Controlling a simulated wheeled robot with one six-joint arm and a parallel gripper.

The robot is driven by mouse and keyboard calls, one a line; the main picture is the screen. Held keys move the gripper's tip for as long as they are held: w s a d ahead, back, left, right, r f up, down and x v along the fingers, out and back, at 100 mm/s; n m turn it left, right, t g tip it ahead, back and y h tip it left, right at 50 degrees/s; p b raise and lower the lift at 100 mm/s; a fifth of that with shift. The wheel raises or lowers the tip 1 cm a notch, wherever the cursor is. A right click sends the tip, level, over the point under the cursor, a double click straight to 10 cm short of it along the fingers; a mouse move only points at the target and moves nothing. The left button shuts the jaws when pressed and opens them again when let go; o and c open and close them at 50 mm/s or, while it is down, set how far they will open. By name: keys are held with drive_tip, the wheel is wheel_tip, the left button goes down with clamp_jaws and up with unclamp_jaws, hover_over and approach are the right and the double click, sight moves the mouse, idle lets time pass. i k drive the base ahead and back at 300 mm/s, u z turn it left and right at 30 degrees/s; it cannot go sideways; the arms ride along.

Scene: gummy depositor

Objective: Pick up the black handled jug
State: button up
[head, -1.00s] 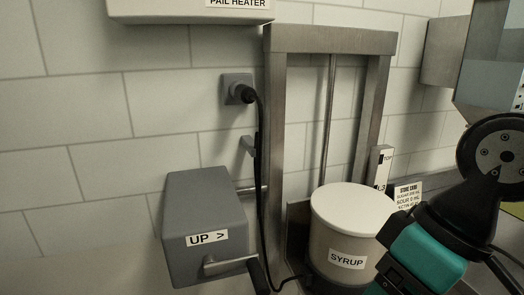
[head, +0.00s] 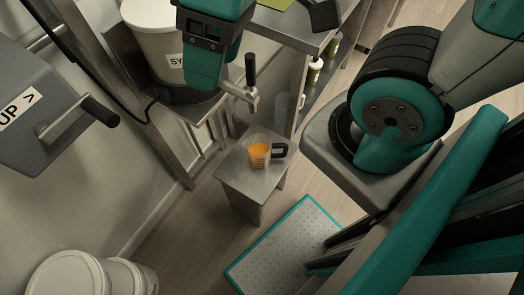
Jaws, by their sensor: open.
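The jug (head: 258,152) is clear, holds orange contents and has a black handle (head: 279,150) on its right side. It stands upright on a small metal stand (head: 238,178) in the middle of the head view. My gripper (head: 204,72), teal and black, is at the top of the view, in front of the syrup pail and up and left of the jug. It is open and apart from the jug; its fingertips are hard to make out.
A tap with a black lever (head: 250,72) sticks out above the jug. The syrup pail (head: 155,35) stands at upper left. A grey crank box (head: 50,115) is at left. White buckets (head: 75,275) stand at lower left. A teal-edged floor mat (head: 280,245) lies below the stand.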

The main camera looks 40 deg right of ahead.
sight(259, 146)
drive_tip(key=u, duration=0.75)
drive_tip(key=k, duration=0.7)
drive_tip(key=z, duration=1.4)
drive_tip(key=i, duration=0.5)
drive_tip(key=u, duration=0.05)
